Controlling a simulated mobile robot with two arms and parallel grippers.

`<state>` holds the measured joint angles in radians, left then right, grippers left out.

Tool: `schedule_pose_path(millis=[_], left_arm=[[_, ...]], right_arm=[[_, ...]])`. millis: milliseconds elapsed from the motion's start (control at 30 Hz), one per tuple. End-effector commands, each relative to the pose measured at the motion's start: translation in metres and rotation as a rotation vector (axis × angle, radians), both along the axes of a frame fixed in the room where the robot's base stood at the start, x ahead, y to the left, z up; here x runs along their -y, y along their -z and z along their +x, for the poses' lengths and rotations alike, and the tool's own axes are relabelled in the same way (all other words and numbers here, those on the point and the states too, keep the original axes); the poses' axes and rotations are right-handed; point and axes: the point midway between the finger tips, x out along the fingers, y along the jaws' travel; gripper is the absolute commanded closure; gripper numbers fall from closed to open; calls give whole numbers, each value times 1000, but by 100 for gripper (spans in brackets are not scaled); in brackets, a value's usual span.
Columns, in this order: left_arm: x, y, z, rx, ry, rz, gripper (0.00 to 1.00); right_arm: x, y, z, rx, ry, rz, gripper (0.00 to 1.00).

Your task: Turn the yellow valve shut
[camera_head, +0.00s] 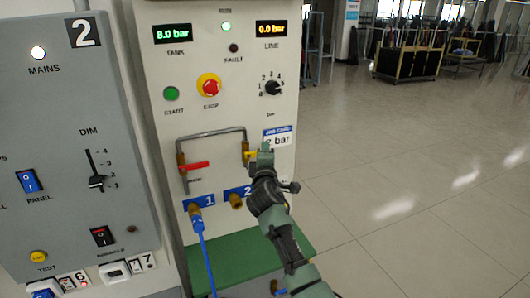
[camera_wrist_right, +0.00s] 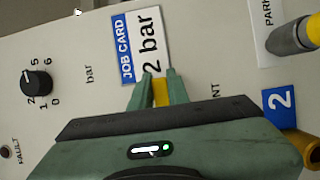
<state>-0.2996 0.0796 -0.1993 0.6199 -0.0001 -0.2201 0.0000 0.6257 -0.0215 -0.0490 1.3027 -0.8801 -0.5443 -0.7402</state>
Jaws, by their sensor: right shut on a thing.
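The yellow valve (camera_head: 247,154) is on the right-hand leg of the grey pipe on the white panel. Its short yellow handle points right, toward my right gripper (camera_head: 262,152). In the right wrist view the gripper (camera_wrist_right: 163,88) is shut on the yellow handle (camera_wrist_right: 162,93), which shows between the two green fingers. The fingers partly cover the job card (camera_wrist_right: 140,42), which reads 2 bar. The valve's body is largely hidden by my gripper in the head view. My left gripper is not in view.
A red-handled valve (camera_head: 195,165) is on the pipe's left leg. Below are port 1 with a blue hose (camera_head: 205,250) and brass port 2 (camera_head: 235,201). A dial (camera_head: 272,88) and red stop button (camera_head: 210,86) are above. The displays read 8.0 bar tank, 0.0 bar line.

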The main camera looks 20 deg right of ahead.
Motion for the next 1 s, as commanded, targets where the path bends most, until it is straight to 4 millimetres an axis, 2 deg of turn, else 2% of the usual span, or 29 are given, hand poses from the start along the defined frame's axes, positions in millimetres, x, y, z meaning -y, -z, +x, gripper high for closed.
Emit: schedule_pose_path(millis=[33, 67, 100, 133, 533, 900, 1000], left_arm=[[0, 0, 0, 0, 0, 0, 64], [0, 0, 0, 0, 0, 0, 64], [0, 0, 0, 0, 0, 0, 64], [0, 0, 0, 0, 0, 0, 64], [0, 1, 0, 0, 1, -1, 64], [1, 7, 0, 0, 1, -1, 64], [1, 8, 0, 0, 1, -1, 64]], right_arm=[[0, 3, 0, -4, 1, 5, 100], [0, 3, 0, -5, 1, 5, 78], [0, 3, 0, -4, 1, 4, 67], [0, 3, 0, -4, 1, 4, 62], [-2, 2, -6, -2, 0, 2, 62], [-22, 3, -59, -2, 1, 3, 62], [-25, 2, -69, -2, 0, 3, 62]])
